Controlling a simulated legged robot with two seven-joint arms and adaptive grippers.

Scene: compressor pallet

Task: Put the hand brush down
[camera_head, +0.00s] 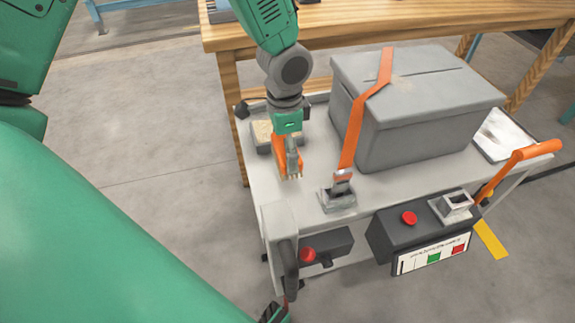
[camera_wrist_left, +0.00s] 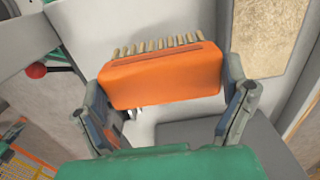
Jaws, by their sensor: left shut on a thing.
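The hand brush (camera_head: 280,152) has an orange body and a row of pale bristles. In the left wrist view the brush (camera_wrist_left: 165,80) sits between the two fingers of my left gripper (camera_wrist_left: 166,92), which is shut on it. In the head view my left gripper (camera_head: 292,152) points down over the left part of the light grey cart top (camera_head: 309,152). The bristles are close to the cart top; I cannot tell whether they touch it. My right gripper is not seen.
A grey tray with a tan inside (camera_head: 262,132) lies just left of the brush. A grey lidded box (camera_head: 425,115) with an orange strap (camera_head: 357,120) and metal buckle (camera_head: 338,196) stands to the right. A wooden table (camera_head: 350,18) is behind. A control box (camera_head: 385,238) hangs in front.

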